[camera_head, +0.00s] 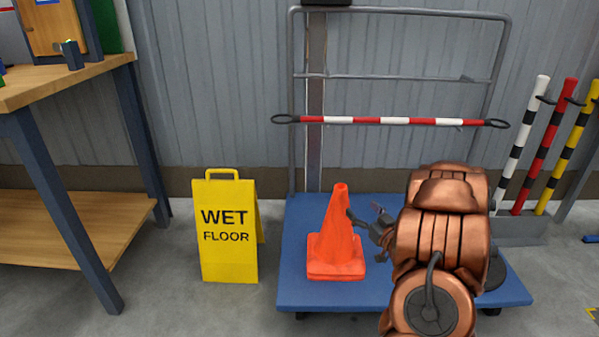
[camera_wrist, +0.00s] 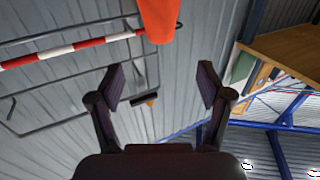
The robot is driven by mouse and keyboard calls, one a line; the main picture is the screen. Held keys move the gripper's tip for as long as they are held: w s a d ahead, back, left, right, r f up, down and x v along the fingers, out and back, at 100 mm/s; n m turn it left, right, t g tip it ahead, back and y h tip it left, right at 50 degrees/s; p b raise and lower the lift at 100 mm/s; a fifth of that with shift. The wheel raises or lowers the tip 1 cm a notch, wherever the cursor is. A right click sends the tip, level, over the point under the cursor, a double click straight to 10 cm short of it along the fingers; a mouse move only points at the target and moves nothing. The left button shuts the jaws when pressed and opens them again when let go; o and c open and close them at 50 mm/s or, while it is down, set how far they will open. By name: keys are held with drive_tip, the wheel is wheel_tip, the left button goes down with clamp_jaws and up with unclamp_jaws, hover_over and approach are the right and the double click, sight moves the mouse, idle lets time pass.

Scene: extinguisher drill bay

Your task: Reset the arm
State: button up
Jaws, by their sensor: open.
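My gripper (camera_head: 368,222) is in front of the blue platform cart, at the right side of an orange traffic cone (camera_head: 336,240). In the wrist view my gripper (camera_wrist: 162,85) has its two dark fingers spread wide apart with nothing between them. The upper part of the cone (camera_wrist: 158,18) shows beyond the fingers at the top of that view. My copper-coloured arm covers the right part of the cart. From the head view I cannot tell whether a fingertip touches the cone.
The cone stands upright on the blue cart (camera_head: 300,215). A red-and-white bar (camera_head: 395,120) spans the cart's handle frame. A yellow wet-floor sign (camera_head: 228,230) stands left, beside a wooden workbench (camera_head: 60,85). Striped poles (camera_head: 538,140) stand right. Floor between sign and bench is clear.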

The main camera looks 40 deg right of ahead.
drive_tip(key=w+a+r+n+g+h+p, duration=0.1)
drive_tip(key=w+r+g+p, duration=0.15)
drive_tip(key=r+p, duration=0.35)
drive_tip(key=w+a+r+g+p, duration=0.2)
drive_tip(key=r+g+p, duration=0.1)
drive_tip(key=r+p, duration=0.25)
drive_tip(key=s+a+r+g+p, duration=0.2)
drive_tip(key=a+r+p, duration=0.2)
drive_tip(key=r+p, duration=0.25)
drive_tip(key=s+a+r+g+p, duration=0.25)
drive_tip(key=a+r+p, duration=0.2)
drive_tip(key=r, duration=0.25)
drive_tip(key=s+a+r+g+y+p, duration=0.2)
drive_tip(key=s+a+r+g+p, duration=0.2)
drive_tip(key=s+a+r+p, duration=0.6)
drive_tip(key=s+a+r+n+g+y+p, duration=0.1)
drive_tip(key=s+a+r+g+p, duration=0.4)
drive_tip(key=a, duration=1.5)
drive_tip(key=s+r+y+p, duration=0.1)
drive_tip(key=s+r+p, duration=0.4)
drive_tip(key=s+r, duration=0.3)
drive_tip(key=shift+s+r+y, duration=0.35)
drive_tip(key=shift+s+y, duration=0.05)
drive_tip(key=shift+s, duration=1.45)
